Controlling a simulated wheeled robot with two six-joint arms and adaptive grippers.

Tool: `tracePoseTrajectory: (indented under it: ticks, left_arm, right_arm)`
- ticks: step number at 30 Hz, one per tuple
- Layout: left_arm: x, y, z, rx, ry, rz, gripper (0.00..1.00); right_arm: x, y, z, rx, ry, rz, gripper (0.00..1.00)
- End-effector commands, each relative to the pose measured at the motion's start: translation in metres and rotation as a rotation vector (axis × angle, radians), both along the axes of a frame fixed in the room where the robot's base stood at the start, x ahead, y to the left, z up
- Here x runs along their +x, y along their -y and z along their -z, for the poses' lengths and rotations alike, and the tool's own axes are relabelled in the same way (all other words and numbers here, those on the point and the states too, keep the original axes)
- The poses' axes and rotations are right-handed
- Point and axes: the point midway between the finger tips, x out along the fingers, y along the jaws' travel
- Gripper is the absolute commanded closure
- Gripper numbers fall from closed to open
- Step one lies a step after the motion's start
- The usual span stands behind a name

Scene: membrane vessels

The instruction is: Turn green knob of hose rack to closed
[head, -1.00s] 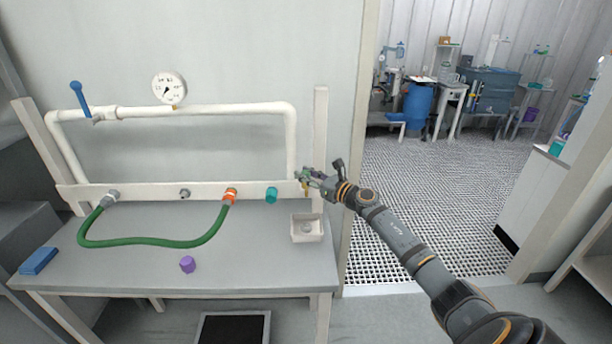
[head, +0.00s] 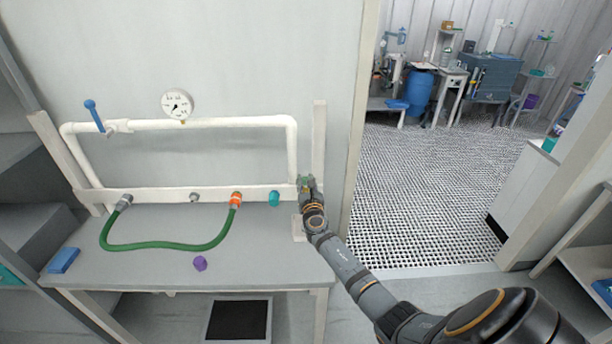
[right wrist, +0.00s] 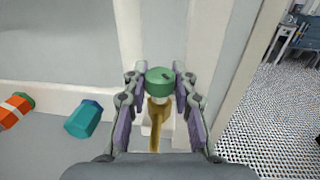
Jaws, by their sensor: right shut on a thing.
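The hose rack (head: 245,124) is a white pipe frame on the bench, with a gauge and a blue lever. Its green knob (right wrist: 160,76) shows in the right wrist view, on a brass fitting (right wrist: 157,118) at the right end of the rack's rail. My right gripper (right wrist: 160,84) is shut on the green knob, one finger on each side. In the head view my right gripper (head: 306,184) is at the rack's right post and hides most of the knob. My left gripper is in neither view.
A green hose (head: 165,246) hangs along the rail to an orange coupling (head: 236,199). A teal cap (head: 274,198) is left of my gripper. A purple piece (head: 200,263) and a blue block (head: 64,260) lie on the bench. A white tray (head: 298,229) is partly hidden by my arm.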

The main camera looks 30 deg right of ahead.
Motion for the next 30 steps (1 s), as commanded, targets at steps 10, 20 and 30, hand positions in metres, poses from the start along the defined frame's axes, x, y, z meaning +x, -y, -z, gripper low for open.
tracePoseTrajectory:
  ticks: [10,20,30]
  left_arm:
    - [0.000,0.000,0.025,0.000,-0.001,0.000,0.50]
    - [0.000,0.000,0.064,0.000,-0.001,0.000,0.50]
    - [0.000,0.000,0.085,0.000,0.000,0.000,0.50]
  right_arm:
    - [0.002,-0.001,0.005,0.003,0.003,0.322,1.00]
    - [0.002,-0.001,0.005,0.002,0.003,0.566,1.00]
    - [0.002,0.000,0.002,0.000,0.001,0.691,1.00]
